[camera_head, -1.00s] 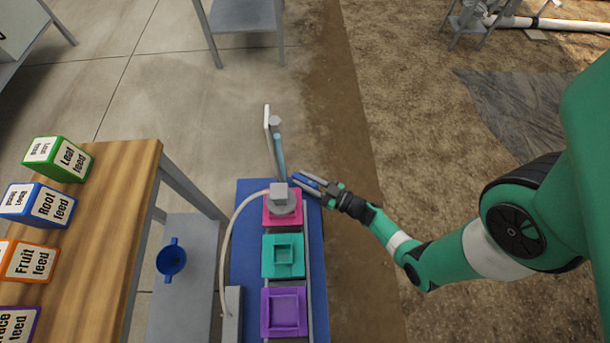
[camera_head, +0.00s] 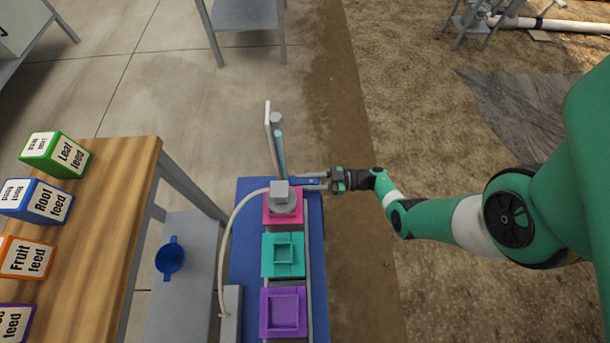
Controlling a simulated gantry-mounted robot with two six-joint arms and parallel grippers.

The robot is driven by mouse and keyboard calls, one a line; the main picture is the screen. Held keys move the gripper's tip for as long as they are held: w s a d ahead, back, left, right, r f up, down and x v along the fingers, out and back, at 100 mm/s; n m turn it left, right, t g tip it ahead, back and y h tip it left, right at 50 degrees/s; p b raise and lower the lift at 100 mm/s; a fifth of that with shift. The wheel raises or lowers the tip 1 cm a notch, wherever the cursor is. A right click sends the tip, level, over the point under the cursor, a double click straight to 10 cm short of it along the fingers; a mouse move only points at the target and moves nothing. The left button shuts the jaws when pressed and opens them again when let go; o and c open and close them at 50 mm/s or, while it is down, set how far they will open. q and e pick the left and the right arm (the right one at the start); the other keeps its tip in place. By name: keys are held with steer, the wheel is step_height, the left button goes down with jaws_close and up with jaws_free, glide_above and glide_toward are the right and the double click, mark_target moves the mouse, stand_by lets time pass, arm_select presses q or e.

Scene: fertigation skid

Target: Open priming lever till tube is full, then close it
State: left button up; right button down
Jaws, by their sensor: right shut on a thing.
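The clear upright tube (camera_head: 280,150) stands on the far end of the skid beside a white backing strip (camera_head: 268,118). Light blue fills it from the bottom to near the grey top. At its foot is a grey block (camera_head: 280,192) on a pink square mount (camera_head: 283,218). My right gripper (camera_head: 313,182) is just right of this block, its fingers pointing left, shut on the small blue priming lever (camera_head: 314,181). The fingers hide most of the lever, so its exact angle is hard to tell. My left gripper is out of view.
Teal (camera_head: 283,256) and purple (camera_head: 284,312) square mounts sit nearer on the blue skid base (camera_head: 318,262). A pale hose (camera_head: 226,235) curves along its left. A wooden table (camera_head: 105,230) with labelled feed boxes and a blue cup (camera_head: 170,258) on a grey shelf stand left.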

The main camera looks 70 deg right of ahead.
steer(key=shift+r, duration=0.15)
steer(key=c, duration=0.9)
jaws_free()
steer(key=shift+c, duration=0.2)
steer(key=shift+o, duration=1.1)
steer(key=shift+w+a, duration=0.1)
steer(key=shift+w, duration=0.05)
steer(key=v, duration=1.1)
steer(key=shift+s, duration=0.35)
steer(key=shift+w, duration=0.1)
